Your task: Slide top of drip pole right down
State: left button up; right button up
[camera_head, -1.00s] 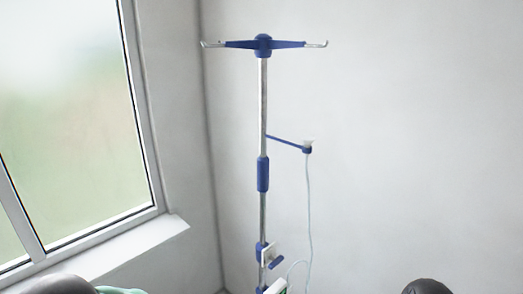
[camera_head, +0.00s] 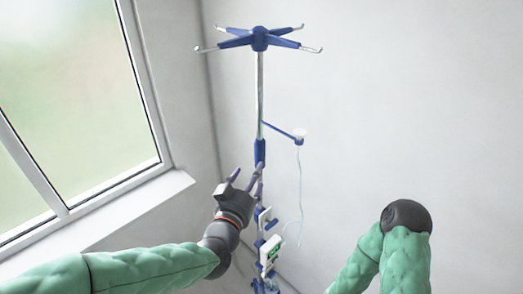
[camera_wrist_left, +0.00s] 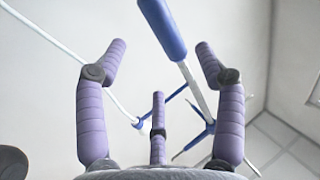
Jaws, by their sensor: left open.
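The drip pole (camera_head: 260,95) stands upright near the room corner, with a blue top (camera_head: 260,38) of several arms ending in metal hooks. A blue sleeve (camera_head: 260,152) sits partway down the pole; it also shows in the left wrist view (camera_wrist_left: 162,28). My left gripper (camera_head: 246,178) is just below and left of the sleeve, open and close to the pole. In the left wrist view the pole (camera_wrist_left: 194,88) passes between the spread purple fingers (camera_wrist_left: 158,62), and nothing is gripped. My right arm (camera_head: 395,255) shows at the lower right, its gripper out of view.
A blue side arm (camera_head: 280,130) holds a small cup with a hanging tube (camera_head: 300,190). A white device (camera_head: 269,250) is clamped low on the pole. A window (camera_head: 75,100) and sill (camera_head: 110,212) are on the left. The wall to the right is bare.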

aim_at(261, 158)
pick_arm(q)
jog(key=p+x, duration=0.2)
jog(key=x, duration=0.8)
jog(key=shift+f, duration=0.1)
grip_shut()
